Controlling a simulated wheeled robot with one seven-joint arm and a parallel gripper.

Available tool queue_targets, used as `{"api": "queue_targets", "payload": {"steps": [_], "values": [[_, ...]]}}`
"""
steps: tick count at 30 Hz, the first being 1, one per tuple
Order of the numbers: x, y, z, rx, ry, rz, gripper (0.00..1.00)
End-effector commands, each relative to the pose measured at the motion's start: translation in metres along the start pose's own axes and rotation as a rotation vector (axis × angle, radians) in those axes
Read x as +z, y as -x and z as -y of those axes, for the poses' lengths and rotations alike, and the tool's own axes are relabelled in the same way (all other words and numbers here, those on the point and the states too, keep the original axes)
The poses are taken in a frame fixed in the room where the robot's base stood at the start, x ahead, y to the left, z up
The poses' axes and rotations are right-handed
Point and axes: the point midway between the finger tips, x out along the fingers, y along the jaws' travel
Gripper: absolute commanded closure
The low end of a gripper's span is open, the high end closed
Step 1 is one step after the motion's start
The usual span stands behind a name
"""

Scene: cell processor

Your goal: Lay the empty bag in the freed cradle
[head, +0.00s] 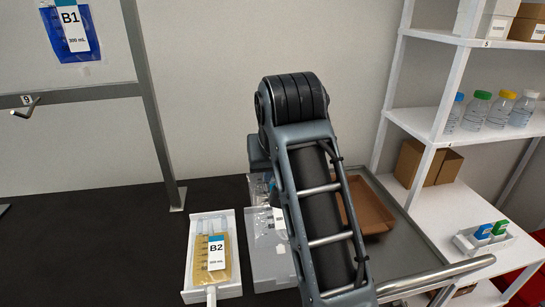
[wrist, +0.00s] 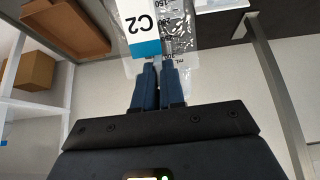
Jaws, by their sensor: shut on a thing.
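My gripper (wrist: 158,68) is shut on a clear, empty-looking bag (wrist: 180,50) by its edge. The bag carries a white and blue label reading C2 and hangs from the fingertips. In the head view my arm hides the gripper and most of the bag; clear film (head: 261,188) shows left of the arm. A white cradle (head: 190,262) on the dark bench holds a yellow-filled bag (head: 228,262) labelled B2. Right of it is a pale, box-like thing (head: 268,268), partly behind my arm; I cannot tell whether it is an empty cradle.
A brown tray (head: 372,210) lies right of my arm. A blue bag B1 (head: 72,48) hangs upper left by a grey metal frame (head: 150,100). A white shelf (head: 425,125) with capped bottles and boxes stands right. The dark bench (head: 90,245) is clear at left.

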Motion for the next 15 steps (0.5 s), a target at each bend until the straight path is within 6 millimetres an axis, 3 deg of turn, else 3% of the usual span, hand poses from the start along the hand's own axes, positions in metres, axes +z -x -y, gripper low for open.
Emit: {"api": "queue_targets", "payload": {"steps": [15], "values": [[0.026, -0.039, 0.0, 0.0, 0.0, 0.001, 1.0]]}}
